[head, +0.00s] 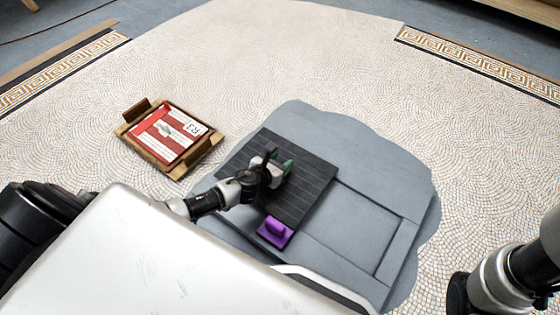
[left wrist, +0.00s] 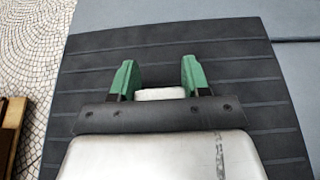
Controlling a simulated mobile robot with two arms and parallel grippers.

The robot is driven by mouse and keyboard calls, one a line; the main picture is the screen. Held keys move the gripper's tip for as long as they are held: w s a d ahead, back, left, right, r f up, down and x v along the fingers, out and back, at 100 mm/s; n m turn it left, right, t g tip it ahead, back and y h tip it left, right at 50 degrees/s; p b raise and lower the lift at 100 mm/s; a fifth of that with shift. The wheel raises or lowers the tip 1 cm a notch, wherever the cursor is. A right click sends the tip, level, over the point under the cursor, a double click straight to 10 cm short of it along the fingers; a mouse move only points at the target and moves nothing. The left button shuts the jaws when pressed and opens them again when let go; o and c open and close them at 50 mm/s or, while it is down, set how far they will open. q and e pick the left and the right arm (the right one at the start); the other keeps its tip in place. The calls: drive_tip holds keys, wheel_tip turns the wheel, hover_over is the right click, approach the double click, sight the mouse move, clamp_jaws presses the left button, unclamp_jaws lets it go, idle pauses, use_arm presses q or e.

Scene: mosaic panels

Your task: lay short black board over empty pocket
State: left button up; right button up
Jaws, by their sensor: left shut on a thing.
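The short black board (head: 310,185), dark with parallel grooves, lies over the left part of a grey recessed bed (head: 350,185). I cannot tell whether it rests there or hangs slightly above. My left gripper (head: 276,170) is over the board's middle, shut on a dark grip on it. In the left wrist view the green fingertips (left wrist: 157,78) stand apart, with the board (left wrist: 235,65) filling most of the picture. A rectangular outlined pocket (head: 350,235) shows empty to the board's lower right; the floor under the board is hidden. My right gripper is out of view.
A purple block with a raised handle (head: 275,232) touches or nearly touches the board's near edge. A wooden crate (head: 174,172) with a red and white striped panel (head: 165,138) stands left on the mosaic floor (head: 240,65). My right arm is at lower right.

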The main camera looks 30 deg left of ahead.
use_arm(q)
drive_tip(key=o, duration=1)
drive_tip(key=shift+o, duration=0.2)
